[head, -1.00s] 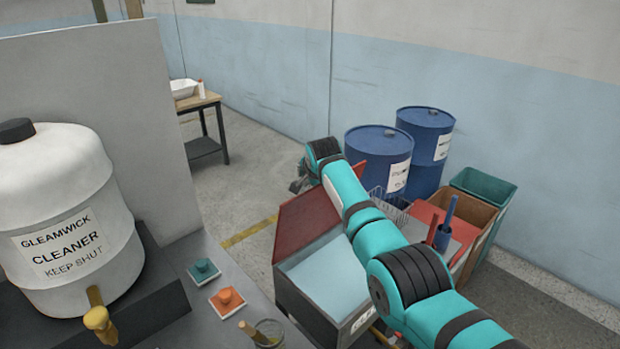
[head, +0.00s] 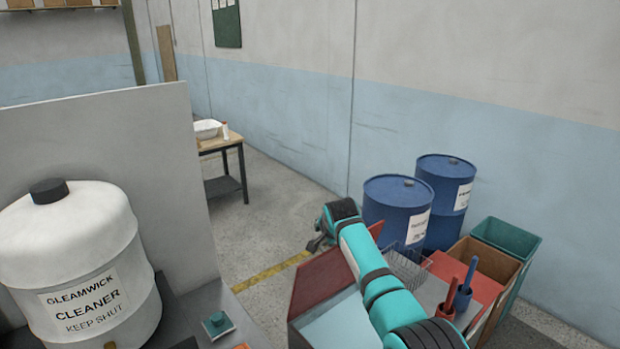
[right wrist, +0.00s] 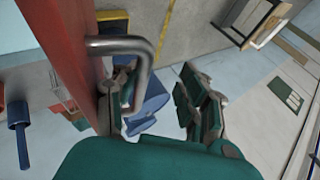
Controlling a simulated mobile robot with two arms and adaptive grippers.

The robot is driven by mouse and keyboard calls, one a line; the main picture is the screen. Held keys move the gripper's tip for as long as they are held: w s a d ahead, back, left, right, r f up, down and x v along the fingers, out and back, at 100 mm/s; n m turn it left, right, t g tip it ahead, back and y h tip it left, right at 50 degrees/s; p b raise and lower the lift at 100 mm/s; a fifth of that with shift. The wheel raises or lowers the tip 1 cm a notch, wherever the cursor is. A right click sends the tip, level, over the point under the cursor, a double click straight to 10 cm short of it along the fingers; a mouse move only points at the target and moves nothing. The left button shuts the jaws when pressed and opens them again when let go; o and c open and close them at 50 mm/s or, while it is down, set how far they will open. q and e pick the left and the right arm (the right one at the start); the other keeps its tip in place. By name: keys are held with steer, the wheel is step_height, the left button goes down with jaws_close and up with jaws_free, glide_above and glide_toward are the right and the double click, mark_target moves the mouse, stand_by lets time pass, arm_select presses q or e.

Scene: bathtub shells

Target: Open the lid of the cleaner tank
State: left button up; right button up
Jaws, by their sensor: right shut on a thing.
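The cleaner tank (head: 335,328) is a box with a pale blue inside, at the bottom centre of the head view. Its red lid (head: 322,280) stands raised and tilted, and my right arm crosses in front of it. In the right wrist view the lid (right wrist: 62,50) is a red slab at the left, with a bent grey metal handle (right wrist: 120,46). In the head view the gripper (head: 318,242) shows small and dark beyond the lid. My left gripper is out of view.
A white jug labelled cleaner (head: 80,270) stands at the left before a grey panel (head: 150,150). Blue drums (head: 395,205), a wire basket (head: 405,262) and bins (head: 510,245) stand right of the tank. A small table (head: 225,150) is behind; the floor between is clear.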

steer(key=shift+t, duration=0.3)
steer(key=r, duration=0.1)
steer(key=a+r+p, duration=0.1)
steer(key=r, duration=0.1)
steer(key=w+r+p, duration=0.1)
steer(key=r, duration=0.1)
steer(key=shift+a, duration=0.25)
steer(key=shift+o, duration=0.5)
steer(key=shift+s+a+r+p, duration=0.1)
steer(key=shift+r+p, duration=0.6)
steer(key=shift+p, duration=0.4)
steer(key=shift+o, duration=1.4)
steer(key=shift+s+a+r+p, duration=0.15)
steer(key=shift+a+r+p, duration=0.05)
steer(key=shift+r+p, duration=0.55)
steer(key=s+r, duration=0.1)
steer(key=s+a+r+p, duration=0.1)
steer(key=s, duration=0.1)
steer(key=s+a+r, duration=0.1)
steer(key=shift+s+r, duration=0.15)
steer(key=shift+r, duration=0.1)
steer(key=c, duration=0.4)
steer(key=shift+s+a+r, duration=0.2)
steer(key=shift+r, duration=0.9)
steer(key=shift+s+a+r, duration=0.2)
steer(key=shift+a+r, duration=0.05)
steer(key=shift+r, duration=0.85)
steer(key=shift+s+a+r, duration=0.2)
steer(key=shift+r, duration=0.9)
